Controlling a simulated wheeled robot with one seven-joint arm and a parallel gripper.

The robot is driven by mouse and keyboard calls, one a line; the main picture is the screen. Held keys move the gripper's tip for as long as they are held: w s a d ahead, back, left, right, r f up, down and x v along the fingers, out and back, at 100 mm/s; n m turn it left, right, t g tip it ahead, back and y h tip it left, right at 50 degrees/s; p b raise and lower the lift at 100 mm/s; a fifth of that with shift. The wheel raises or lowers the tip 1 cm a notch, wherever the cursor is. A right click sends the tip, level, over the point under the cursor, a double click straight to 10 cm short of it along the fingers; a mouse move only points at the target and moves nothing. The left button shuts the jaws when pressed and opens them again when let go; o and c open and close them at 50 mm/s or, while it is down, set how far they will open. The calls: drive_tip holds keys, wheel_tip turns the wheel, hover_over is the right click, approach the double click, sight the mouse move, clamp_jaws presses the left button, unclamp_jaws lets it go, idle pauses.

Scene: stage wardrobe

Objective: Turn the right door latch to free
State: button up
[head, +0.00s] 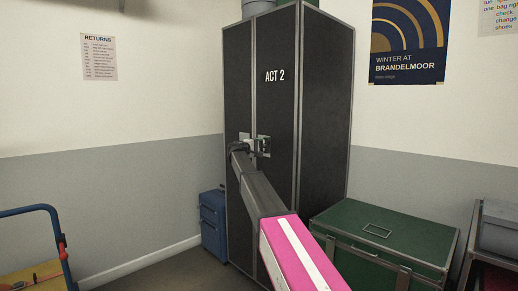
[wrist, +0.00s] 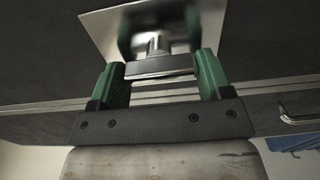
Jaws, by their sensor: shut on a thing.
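The tall black wardrobe case (head: 275,95) marked ACT 2 stands in the corner, its two doors closed. The right door latch (head: 265,145) sits on a metal plate at mid-height beside the door seam. My gripper (head: 254,147) is at this latch, seen small and from behind. In the wrist view, my gripper's green fingers (wrist: 162,68) stand either side of the dark latch bar (wrist: 158,66), shut on it. The bar joins a round post in front of the shiny plate (wrist: 98,22). The bar's ends are partly hidden by the fingers.
A blue case (head: 213,222) stands on the floor left of the wardrobe. A green trunk (head: 385,238) stands close on its right. A blue-framed trolley (head: 58,240) is at the lower left. Floor shows between trolley and wardrobe.

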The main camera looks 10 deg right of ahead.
drive_tip(key=o, duration=0.9)
drive_tip(key=shift+a, duration=0.1)
drive_tip(key=v, duration=1)
drive_tip(key=shift+s+a, duration=0.2)
drive_tip(key=shift+a, duration=0.05)
drive_tip(key=s+d+f+m+g+y, duration=0.1)
drive_tip(key=s+d+f+g+y, duration=0.15)
drive_tip(key=s+f, duration=0.65)
drive_tip(key=s+d+f+m+g+y, duration=0.15)
drive_tip(key=s+d+f, duration=0.3)
drive_tip(key=f, duration=0.75)
drive_tip(key=s+d+f+g+y, duration=0.2)
drive_tip(key=s+d+f, duration=0.1)
drive_tip(key=s+f, duration=0.65)
drive_tip(key=s+f+m+g+y, duration=0.1)
drive_tip(key=s+f+y, duration=0.2)
drive_tip(key=s+f, duration=0.3)
drive_tip(key=s+f+m+g+y, duration=0.2)
drive_tip(key=s+f, duration=0.4)
drive_tip(key=s, duration=0.7)
drive_tip(key=s+a+f+m+g+y, duration=0.1)
drive_tip(key=s+f+m+y, duration=0.1)
drive_tip(key=s+f, duration=0.5)
drive_tip(key=shift+s+f+g+y, duration=0.1)
drive_tip(key=shift+s+g+y, duration=0.2)
drive_tip(key=shift+s+y, duration=0.7)
